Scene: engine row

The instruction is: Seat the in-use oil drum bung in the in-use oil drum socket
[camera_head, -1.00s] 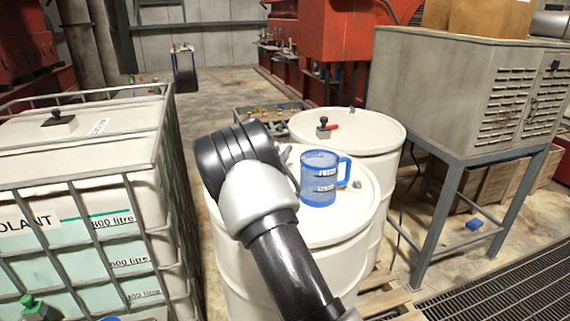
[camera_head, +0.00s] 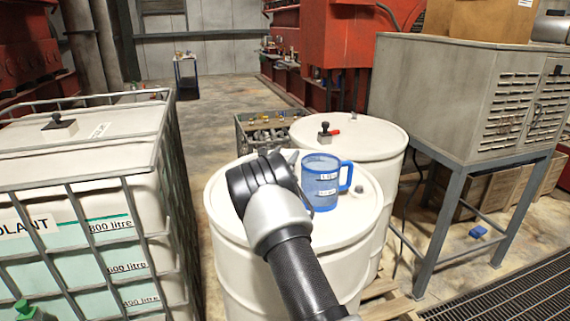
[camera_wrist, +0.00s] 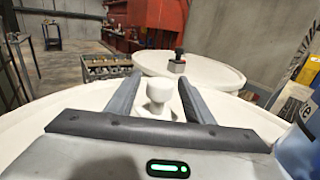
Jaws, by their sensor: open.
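A pale, round-headed knob, apparently the oil drum bung (camera_wrist: 160,90), stands upright on the front white drum's lid (camera_head: 345,222) in the wrist view. My gripper (camera_wrist: 160,79) is open, with one grey finger on each side of the knob and a gap showing on both sides. In the head view my wrist hides the knob, and only a bit of a finger shows. I cannot make out the socket for certain. A small grey cap (camera_head: 358,189) sits on the lid's right side.
A blue mug (camera_head: 322,182) stands on the same lid, close right of my gripper. The rear drum (camera_head: 365,138) carries a black and red valve (camera_head: 325,131). A caged tank (camera_head: 90,165) is at left, a grey cabinet (camera_head: 440,85) at right.

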